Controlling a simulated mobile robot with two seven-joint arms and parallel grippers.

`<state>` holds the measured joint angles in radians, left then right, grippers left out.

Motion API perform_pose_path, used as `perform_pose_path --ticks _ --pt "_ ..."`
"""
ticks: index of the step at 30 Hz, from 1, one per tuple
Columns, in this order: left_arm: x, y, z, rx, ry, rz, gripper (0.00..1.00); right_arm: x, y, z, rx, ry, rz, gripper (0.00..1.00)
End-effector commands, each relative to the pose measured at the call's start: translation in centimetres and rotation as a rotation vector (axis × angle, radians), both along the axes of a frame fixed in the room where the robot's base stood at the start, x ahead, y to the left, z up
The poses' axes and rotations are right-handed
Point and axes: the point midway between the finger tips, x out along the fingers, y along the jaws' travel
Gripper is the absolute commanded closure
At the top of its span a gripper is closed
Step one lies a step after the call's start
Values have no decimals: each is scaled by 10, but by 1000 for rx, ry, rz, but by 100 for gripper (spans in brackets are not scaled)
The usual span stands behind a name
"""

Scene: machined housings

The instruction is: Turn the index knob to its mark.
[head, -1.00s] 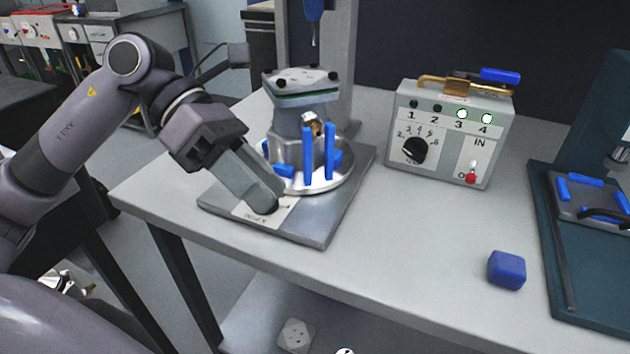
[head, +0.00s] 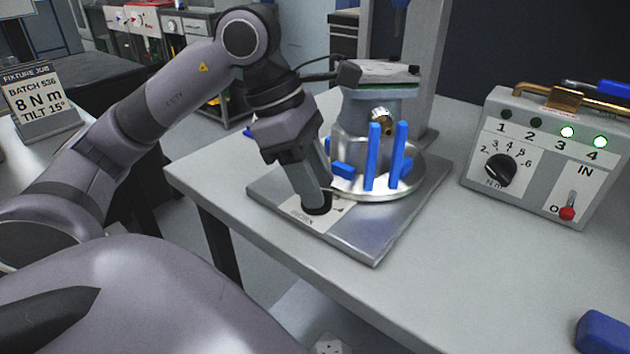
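The fixture stands on a grey metal base plate (head: 375,240) on the table, with a round silver turntable (head: 385,188) and blue upright pins. A pale label (head: 300,216) lies on the plate's near left corner. My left gripper (head: 317,203) points steeply down at this label, its tips at a dark round piece that seems to be the index knob. The fingers cover most of the knob, so its pointer and mark are hidden. The fingers overlap from this side, and I cannot tell whether they grip it. My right gripper is out of view.
A grey control box (head: 540,160) with a black dial, red switch and lit lamps 3 and 4 stands at right. A blue block (head: 603,333) lies at the front right. A sign (head: 38,103) reads "8 N m, TILT 15°". The table's middle is clear.

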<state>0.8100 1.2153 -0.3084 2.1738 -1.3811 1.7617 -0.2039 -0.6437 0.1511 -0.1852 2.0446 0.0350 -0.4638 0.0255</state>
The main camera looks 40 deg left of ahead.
Motion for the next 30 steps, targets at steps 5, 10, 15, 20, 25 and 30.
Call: perform_pose_path --ticks 5,10,15,20,25,30 --pt "0 -1 -2 -1 0 0 61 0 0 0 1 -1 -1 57" --pt "0 -1 -2 -1 0 0 83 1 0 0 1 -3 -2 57" --pt "0 -1 -2 -1 0 0 100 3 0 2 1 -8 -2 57" --pt "0 -1 -2 0 0 9 100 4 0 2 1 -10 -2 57" --pt "0 -1 -1 1 0 59 100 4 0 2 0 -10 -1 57" --pt "0 -1 -1 1 -1 161 100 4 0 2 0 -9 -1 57"
